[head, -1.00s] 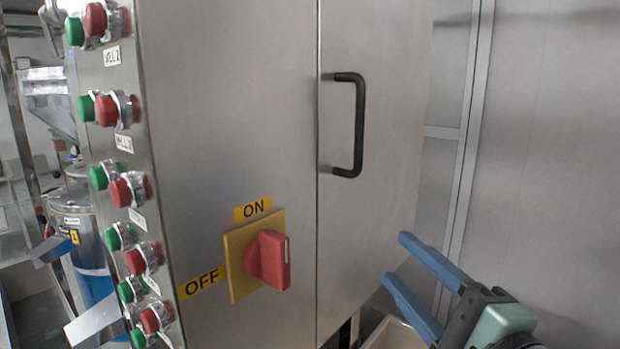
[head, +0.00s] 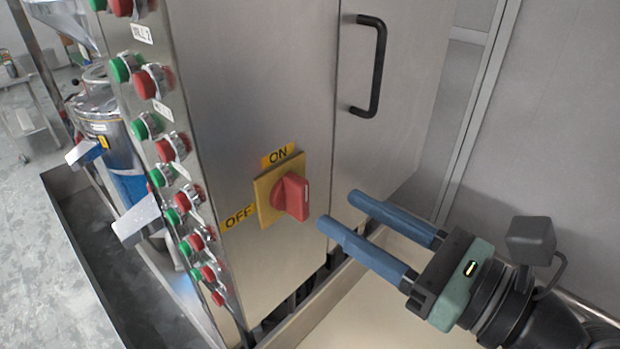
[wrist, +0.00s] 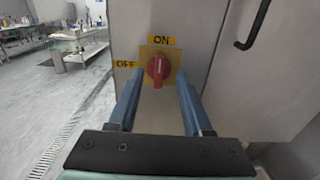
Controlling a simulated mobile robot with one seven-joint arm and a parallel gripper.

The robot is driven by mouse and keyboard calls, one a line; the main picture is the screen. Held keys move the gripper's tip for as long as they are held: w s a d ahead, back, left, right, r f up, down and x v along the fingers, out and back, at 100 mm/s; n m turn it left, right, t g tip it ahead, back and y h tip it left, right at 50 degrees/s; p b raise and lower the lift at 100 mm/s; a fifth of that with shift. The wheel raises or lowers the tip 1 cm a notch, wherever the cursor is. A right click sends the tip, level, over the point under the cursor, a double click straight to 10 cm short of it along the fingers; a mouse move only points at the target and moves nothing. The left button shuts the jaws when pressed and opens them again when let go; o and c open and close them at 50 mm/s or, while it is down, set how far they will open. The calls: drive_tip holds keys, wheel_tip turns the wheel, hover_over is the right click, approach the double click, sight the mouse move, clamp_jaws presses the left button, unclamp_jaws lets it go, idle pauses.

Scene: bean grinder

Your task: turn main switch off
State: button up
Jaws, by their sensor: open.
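The main switch is a red rotary knob (head: 291,196) on a yellow plate (head: 265,203), on the front of a steel cabinet. An ON label (head: 278,155) sits above the plate and an OFF label (head: 238,217) to its left. The knob's handle stands upright, with its white mark toward ON. In the wrist view the knob (wrist: 158,69) lies ahead, between the lines of the fingers. My gripper (head: 338,209) is open, with two blue fingers pointing at the switch from the right. The fingertips are apart from the knob and hold nothing.
A column of green and red push buttons (head: 172,147) runs down the cabinet's left edge. A black door handle (head: 379,66) is at the upper right. A pale tray-like surface (head: 350,310) lies below my gripper. Open floor (wrist: 50,100) shows at the left of the wrist view.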

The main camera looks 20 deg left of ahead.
sight(306, 188)
drive_tip(key=p+x, duration=0.1)
drive_tip(key=x, duration=0.5)
drive_tip(key=shift+w+a, duration=0.1)
drive_tip(key=shift+a, duration=0.25)
clamp_jaws()
